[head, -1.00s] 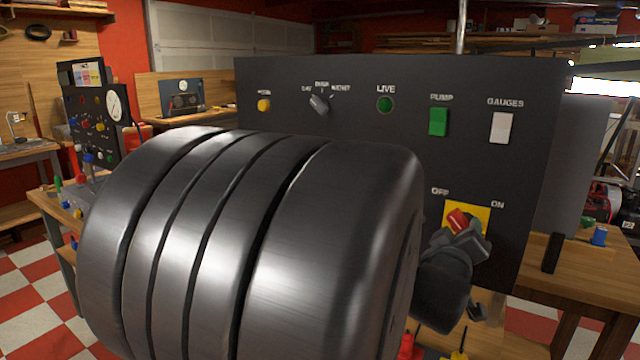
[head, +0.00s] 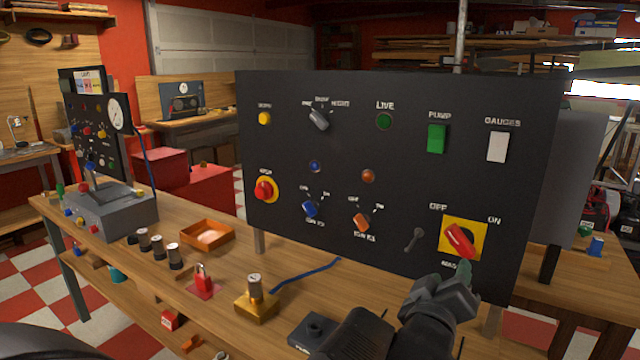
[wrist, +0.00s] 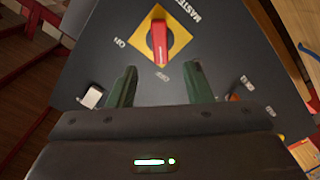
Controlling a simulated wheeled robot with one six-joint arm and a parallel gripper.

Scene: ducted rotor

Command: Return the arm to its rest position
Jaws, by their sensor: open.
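My gripper (head: 462,276) is in front of the lower right of the black control panel (head: 335,160). In the wrist view my gripper (wrist: 160,85) has its two green fingers spread apart with nothing between them. The red master switch handle (head: 459,240) sits on a yellow plate (head: 476,227) marked OFF and ON. The handle is tilted in the head view, and its lower end shows beyond the fingertips in the wrist view (wrist: 159,42). The fingers look apart from it. My dark forearm reaches in from the bottom of the head view.
The wooden bench (head: 180,275) holds an orange tray (head: 207,235), a red padlock (head: 203,278), a brass block (head: 257,300) and a grey control box (head: 105,210). A dark block (head: 312,332) lies close to my forearm. Open air lies in front of the panel.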

